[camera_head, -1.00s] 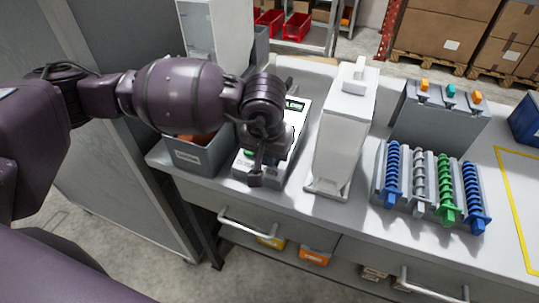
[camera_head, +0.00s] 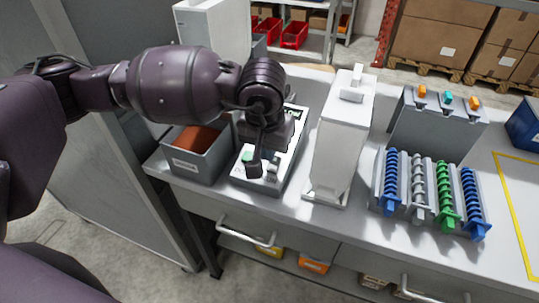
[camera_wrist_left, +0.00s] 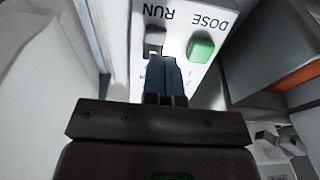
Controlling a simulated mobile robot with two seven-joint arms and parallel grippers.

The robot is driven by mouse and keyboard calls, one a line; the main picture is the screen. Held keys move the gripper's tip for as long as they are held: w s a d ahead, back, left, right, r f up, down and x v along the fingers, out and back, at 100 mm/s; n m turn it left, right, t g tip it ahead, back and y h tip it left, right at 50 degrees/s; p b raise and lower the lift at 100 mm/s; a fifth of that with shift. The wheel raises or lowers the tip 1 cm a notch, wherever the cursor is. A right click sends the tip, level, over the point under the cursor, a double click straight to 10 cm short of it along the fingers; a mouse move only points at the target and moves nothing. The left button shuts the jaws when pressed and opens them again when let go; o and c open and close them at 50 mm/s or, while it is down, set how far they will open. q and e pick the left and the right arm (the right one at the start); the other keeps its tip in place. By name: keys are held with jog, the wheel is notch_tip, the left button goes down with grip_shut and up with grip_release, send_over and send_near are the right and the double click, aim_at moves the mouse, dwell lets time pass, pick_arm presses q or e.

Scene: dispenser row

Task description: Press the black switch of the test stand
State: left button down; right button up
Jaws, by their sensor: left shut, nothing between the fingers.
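The test stand (camera_head: 291,153) is a pale box with a display at its far end, standing on the bench. In the wrist view, its panel (camera_wrist_left: 180,14) reads RUN and DOSE. The dark switch (camera_wrist_left: 155,39) is by RUN, and a green button (camera_wrist_left: 201,48) is by DOSE. In the head view, the green button (camera_head: 247,156) shows left of my fingers and a dark key (camera_head: 273,163) shows right of them. My left gripper (camera_head: 254,171) is shut and empty, low over the near end of the stand. In the wrist view, its fingertips (camera_wrist_left: 162,60) are close to the dark switch; contact cannot be told.
A grey bin (camera_head: 205,164) with reddish-brown contents stands left of the stand. A tall white dispenser (camera_head: 339,138) stands close on its right. Farther right is a rack of coloured spirals (camera_head: 431,192). The bench's front edge and drawer handles lie nearer.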

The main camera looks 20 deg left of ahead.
pick_arm(q)
notch_tip(320, 180, up, 8)
jog(key=s, duration=0.1)
jog(key=shift+s, duration=0.15)
jog(key=shift+f, duration=0.15)
dwell(0.4)
